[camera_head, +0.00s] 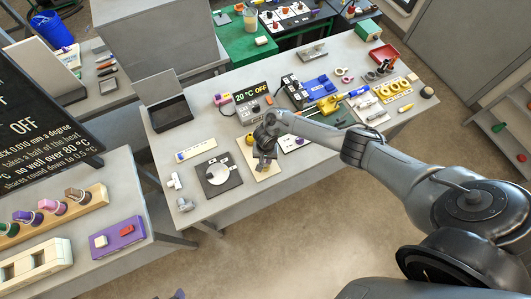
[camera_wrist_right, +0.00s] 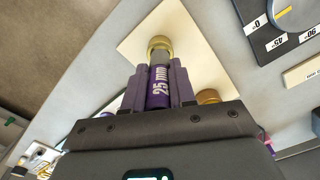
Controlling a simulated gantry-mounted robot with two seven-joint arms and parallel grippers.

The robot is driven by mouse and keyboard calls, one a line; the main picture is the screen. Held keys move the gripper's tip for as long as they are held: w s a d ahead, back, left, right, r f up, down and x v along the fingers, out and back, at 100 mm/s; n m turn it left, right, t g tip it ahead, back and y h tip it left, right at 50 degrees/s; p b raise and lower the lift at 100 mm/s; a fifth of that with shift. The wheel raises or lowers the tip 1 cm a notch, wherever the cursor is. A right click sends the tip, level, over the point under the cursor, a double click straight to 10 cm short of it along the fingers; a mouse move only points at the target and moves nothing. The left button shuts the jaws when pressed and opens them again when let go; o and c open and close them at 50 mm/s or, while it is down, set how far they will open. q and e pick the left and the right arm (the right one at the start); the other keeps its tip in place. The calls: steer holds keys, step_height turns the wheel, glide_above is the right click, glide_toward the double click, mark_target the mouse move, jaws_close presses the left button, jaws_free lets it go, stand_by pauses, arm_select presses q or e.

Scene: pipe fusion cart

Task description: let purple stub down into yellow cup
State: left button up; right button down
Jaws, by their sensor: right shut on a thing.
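My right gripper (camera_head: 264,163) is low over a cream board on the middle table. In the right wrist view this gripper (camera_wrist_right: 160,88) is shut on the purple stub (camera_wrist_right: 160,90), which is marked "25 mm" and lies between both fingers. Beyond the stub's far end is a round yellow cup (camera_wrist_right: 159,42) on the cream board (camera_wrist_right: 190,35). The stub's end lines up with the cup and overlaps it in the picture; I cannot tell whether it is inside. In the head view the gripper hides stub and cup. My left gripper is not in view.
A second yellow round piece (camera_wrist_right: 208,97) shows beside the right finger. A dark dial plate (camera_head: 217,175) lies left of the cream board (camera_head: 268,172). A control box with a "20 °C OFF" sign (camera_head: 250,92) stands behind. The table's front edge is close.

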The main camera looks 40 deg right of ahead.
steer(key=shift+f+b, duration=1.05)
steer(key=shift+f, duration=0.75)
steer(key=c, duration=0.8)
jaws_free()
steer(key=shift+c, duration=0.2)
steer(key=shift+r, duration=0.1)
